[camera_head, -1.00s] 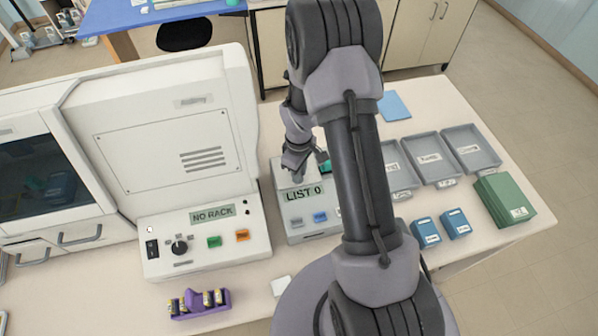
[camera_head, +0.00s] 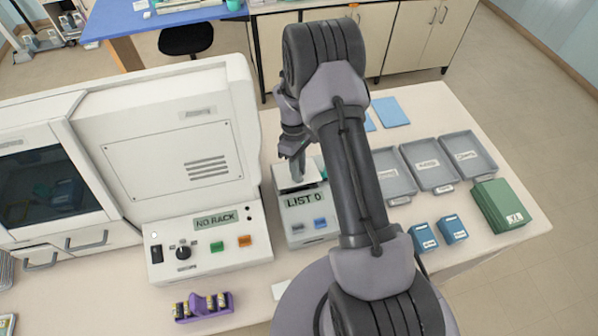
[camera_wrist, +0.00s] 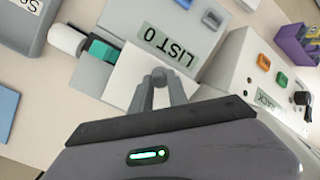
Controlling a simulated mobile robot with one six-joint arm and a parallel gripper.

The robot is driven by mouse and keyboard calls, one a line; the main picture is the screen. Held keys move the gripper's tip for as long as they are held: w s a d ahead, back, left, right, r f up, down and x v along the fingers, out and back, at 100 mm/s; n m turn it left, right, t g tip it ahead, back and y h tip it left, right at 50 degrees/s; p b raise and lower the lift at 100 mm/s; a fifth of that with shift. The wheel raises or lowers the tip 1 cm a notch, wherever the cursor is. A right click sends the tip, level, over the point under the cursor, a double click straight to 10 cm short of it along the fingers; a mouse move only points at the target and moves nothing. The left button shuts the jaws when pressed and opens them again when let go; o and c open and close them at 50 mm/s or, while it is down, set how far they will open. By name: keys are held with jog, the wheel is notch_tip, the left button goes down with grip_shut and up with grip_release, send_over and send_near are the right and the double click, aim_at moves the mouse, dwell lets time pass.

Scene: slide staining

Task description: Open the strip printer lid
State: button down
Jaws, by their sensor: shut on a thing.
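The strip printer (camera_head: 309,222) is the light grey box with the "LIST 0" display, right of the large white machine; it also shows in the wrist view (camera_wrist: 200,38). Its pale lid (camera_wrist: 128,84) is a flat white panel behind the display in the wrist view. My gripper (camera_head: 297,180) is over the printer's top. In the wrist view my gripper (camera_wrist: 160,75) has its fingertips together at the lid's edge near the display, shut on the lid. The lid looks slightly raised in the head view, with a dark strip near it. The exact grip is too small to see.
A white machine with a "NO RACK" panel (camera_head: 207,250) stands close on the left. A teal part (camera_wrist: 103,50) is beside the lid. Grey trays (camera_head: 433,190), blue boxes (camera_head: 453,228) and a green box (camera_head: 503,208) are to the right. A purple rack (camera_head: 203,314) is in front.

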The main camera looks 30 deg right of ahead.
jog(key=w+r, duration=0.3)
jog(key=shift+w+d, duration=0.15)
jog(key=shift+d, duration=0.1)
jog(key=shift+w+d+r, duration=0.1)
jog(key=shift+w+r, duration=0.15)
jog(key=shift+w, duration=0.3)
jog(key=shift+w+d+r, duration=0.1)
jog(key=shift+w+r, duration=0.1)
jog(key=shift+w, duration=0.3)
jog(key=w, duration=0.1)
jog(key=w+b, duration=0.1)
jog(key=w, duration=0.3)
jog(key=shift+w+d+f, duration=0.2)
jog(key=shift+d+f, duration=0.1)
jog(key=shift+d, duration=0.1)
jog(key=c, duration=1.5)
grip_release()
jog(key=shift+d, duration=0.8)
jog(key=shift+o, duration=1.1)
jog(key=shift+s+a, duration=0.1)
jog(key=a+p+v, duration=0.1)
jog(key=p+v, duration=0.7)
jog(key=v, duration=0.9)
jog(key=shift+r, duration=0.4)
jog(key=shift+s+a+f, duration=0.1)
